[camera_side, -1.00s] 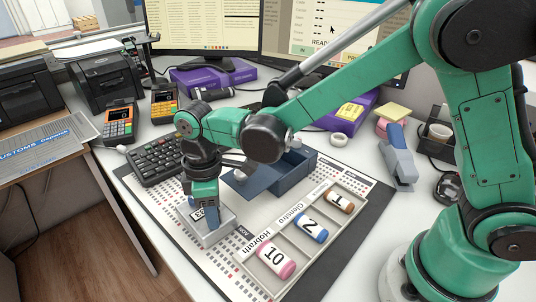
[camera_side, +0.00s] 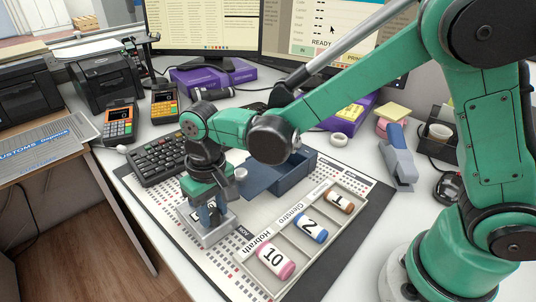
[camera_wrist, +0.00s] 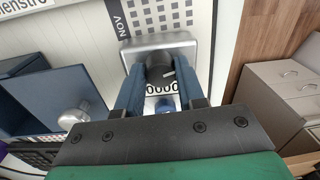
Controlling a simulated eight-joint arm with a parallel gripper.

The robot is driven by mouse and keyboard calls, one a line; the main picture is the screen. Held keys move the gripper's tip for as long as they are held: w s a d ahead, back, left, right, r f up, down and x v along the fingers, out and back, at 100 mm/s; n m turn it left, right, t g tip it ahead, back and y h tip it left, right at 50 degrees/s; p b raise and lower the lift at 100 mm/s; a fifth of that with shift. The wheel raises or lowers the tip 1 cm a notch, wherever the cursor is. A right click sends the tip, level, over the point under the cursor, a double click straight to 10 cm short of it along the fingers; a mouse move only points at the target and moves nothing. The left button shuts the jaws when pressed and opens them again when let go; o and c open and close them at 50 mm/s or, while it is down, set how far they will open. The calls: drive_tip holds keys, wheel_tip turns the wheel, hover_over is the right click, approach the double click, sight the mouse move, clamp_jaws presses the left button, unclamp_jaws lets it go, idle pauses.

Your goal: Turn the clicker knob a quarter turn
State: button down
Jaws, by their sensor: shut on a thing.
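The clicker is a silver metal block (camera_side: 207,239) on the calendar mat, with its top partly hidden by my gripper. In the wrist view the clicker's silver body (camera_wrist: 150,43) shows, with a row of zeros on a white counter strip. Its dark round knob (camera_wrist: 160,66) has a small pale mark and sits between my blue fingers. My gripper (camera_side: 207,221) points down over the clicker and is shut on the knob, one finger on each side. The fingers also show in the wrist view (camera_wrist: 160,88).
A labelled tray (camera_side: 253,270) with several numbered rolls lies to the right. The keyboard (camera_side: 155,162) is at the back left. The desk's left edge is near.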

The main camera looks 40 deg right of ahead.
sight(215, 211)
drive_tip(key=shift+m, duration=1)
drive_tip(key=c, duration=0.5)
unclamp_jaws()
drive_tip(key=shift+d+r, duration=0.1)
drive_tip(key=shift+r, duration=2.75)
